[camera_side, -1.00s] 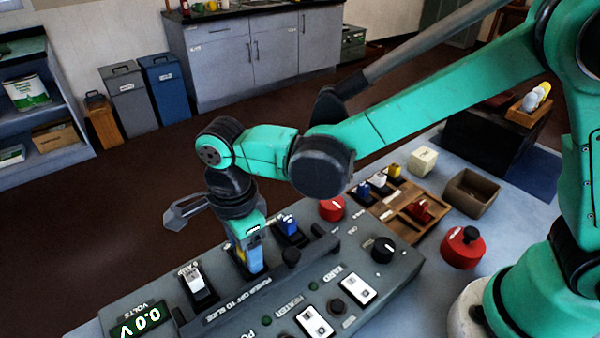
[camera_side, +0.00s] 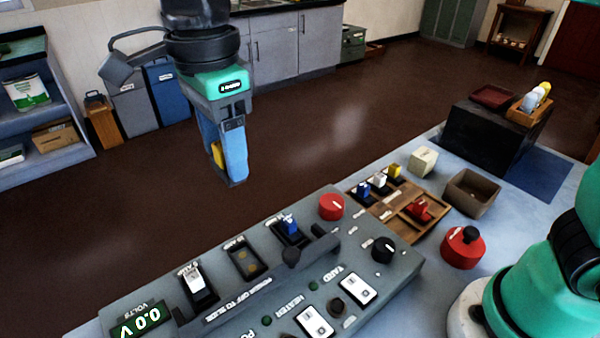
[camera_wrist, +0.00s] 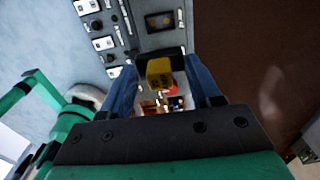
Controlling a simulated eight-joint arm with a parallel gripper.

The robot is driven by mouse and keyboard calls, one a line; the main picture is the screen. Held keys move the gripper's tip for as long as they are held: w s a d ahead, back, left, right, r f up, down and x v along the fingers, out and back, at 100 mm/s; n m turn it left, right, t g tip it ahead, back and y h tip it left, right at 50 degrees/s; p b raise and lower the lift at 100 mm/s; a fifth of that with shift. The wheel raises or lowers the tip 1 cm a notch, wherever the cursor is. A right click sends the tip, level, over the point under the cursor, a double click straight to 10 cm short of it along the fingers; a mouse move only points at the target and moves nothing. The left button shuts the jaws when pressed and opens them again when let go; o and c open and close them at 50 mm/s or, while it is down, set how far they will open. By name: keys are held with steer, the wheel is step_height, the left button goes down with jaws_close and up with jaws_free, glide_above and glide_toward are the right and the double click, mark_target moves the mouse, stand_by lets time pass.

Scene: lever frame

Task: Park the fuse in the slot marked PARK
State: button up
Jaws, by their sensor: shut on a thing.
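My gripper (camera_side: 228,178) is raised well above the back of the control panel (camera_side: 392,292), pointing down. Its blue fingers are shut on a yellow fuse (camera_side: 217,153), partly hidden by a finger. In the wrist view the yellow fuse (camera_wrist: 159,72) sits between the fingertips. The panel's middle slot (camera_side: 247,263) is empty. A white fuse (camera_side: 194,277) stands in the slot to its left and a blue fuse (camera_side: 289,224) in the slot to its right. I cannot read a PARK mark on any slot.
Right of the panel, a wooden tray (camera_side: 388,214) holds several fuses, including a red one (camera_side: 419,208) in its own compartment. Air around the gripper is clear.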

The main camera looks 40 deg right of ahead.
step_height(320, 180, up, 3)
steer(key=w+d+f, duration=0.2)
steer(key=d, duration=0.4)
glide_toward(402, 229)
steer(key=shift+f, duration=2.3)
steer(key=shift+f, duration=0.75)
steer(key=o, duration=1.4)
